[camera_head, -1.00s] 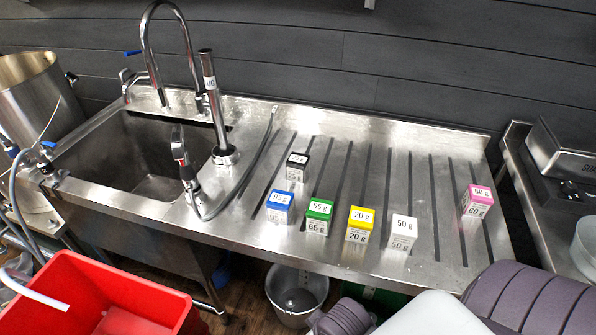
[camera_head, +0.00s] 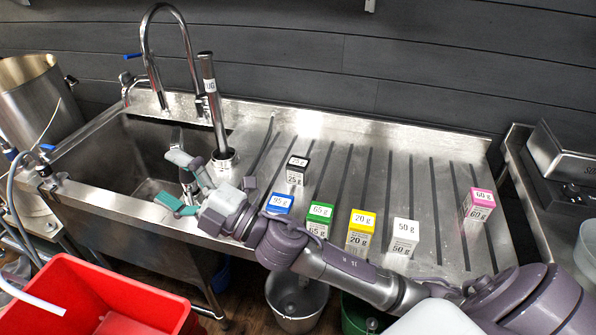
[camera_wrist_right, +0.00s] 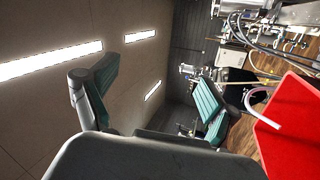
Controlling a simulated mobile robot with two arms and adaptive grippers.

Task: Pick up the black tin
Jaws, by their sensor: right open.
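The black tin (camera_head: 296,170), with a black top and a white label reading 25 g, stands upright on the ribbed steel drainboard, behind the row of other tins. My right gripper (camera_head: 172,181) is open and empty at the sink's front edge, well left of the tin. Its arm crosses in front of the tins from the lower right. In the right wrist view my right gripper (camera_wrist_right: 155,80) shows two green-padded fingers spread apart, with nothing between them. The black tin does not show there. My left gripper is not in view.
Blue (camera_head: 279,203), green (camera_head: 319,211), yellow (camera_head: 361,230) and white (camera_head: 404,238) tins stand in front of the black tin. A pink tin (camera_head: 478,204) stands far right. A tap (camera_head: 147,60) and sprayer column (camera_head: 213,100) rise by the sink. A red crate (camera_head: 90,295) is below.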

